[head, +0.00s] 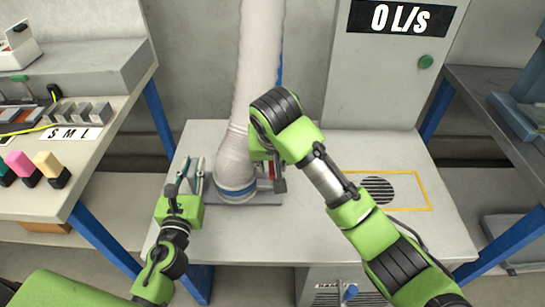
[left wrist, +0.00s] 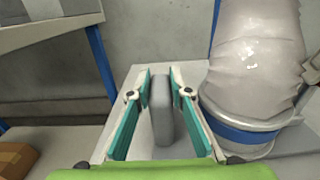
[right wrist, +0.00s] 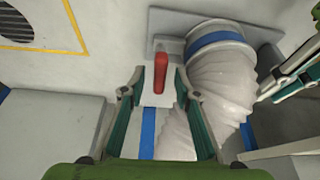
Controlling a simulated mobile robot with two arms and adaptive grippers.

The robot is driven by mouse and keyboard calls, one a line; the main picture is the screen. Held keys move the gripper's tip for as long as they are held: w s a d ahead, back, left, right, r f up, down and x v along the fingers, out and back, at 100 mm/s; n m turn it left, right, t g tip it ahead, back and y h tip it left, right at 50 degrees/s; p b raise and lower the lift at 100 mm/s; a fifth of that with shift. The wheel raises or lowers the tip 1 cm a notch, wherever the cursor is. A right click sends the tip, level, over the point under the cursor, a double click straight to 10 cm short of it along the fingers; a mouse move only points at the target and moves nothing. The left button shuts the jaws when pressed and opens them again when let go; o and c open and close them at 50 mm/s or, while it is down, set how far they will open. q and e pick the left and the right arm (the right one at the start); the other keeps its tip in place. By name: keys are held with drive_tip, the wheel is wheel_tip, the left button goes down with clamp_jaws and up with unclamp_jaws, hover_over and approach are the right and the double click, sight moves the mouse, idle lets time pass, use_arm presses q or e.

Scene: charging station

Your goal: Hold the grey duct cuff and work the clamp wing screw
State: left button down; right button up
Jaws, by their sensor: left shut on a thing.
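The pale duct (head: 236,150) hangs down to the bench and ends in a blue-banded collar (head: 236,190). My left gripper (head: 194,163) is left of it. In the left wrist view, its teal fingers (left wrist: 161,78) stand on both sides of an upright grey tab of the duct cuff (left wrist: 162,112) and are shut on it. My right gripper (head: 273,178) is right of the duct, partly hidden by its own wrist. In the right wrist view, its fingers (right wrist: 159,78) are open on both sides of the red wing screw (right wrist: 161,70), with gaps beside it.
A grey base plate (head: 268,198) lies under the duct. A round vent (head: 377,190) within a yellow outline is at the right of the bench. A cabinet (head: 385,85) reading 0 L/s stands behind. The bench front is clear.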

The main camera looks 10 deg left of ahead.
drive_tip(key=v, duration=1.1)
drive_tip(key=shift+s+r, duration=0.2)
drive_tip(key=shift+r, duration=0.05)
drive_tip(key=shift+d, duration=0.1)
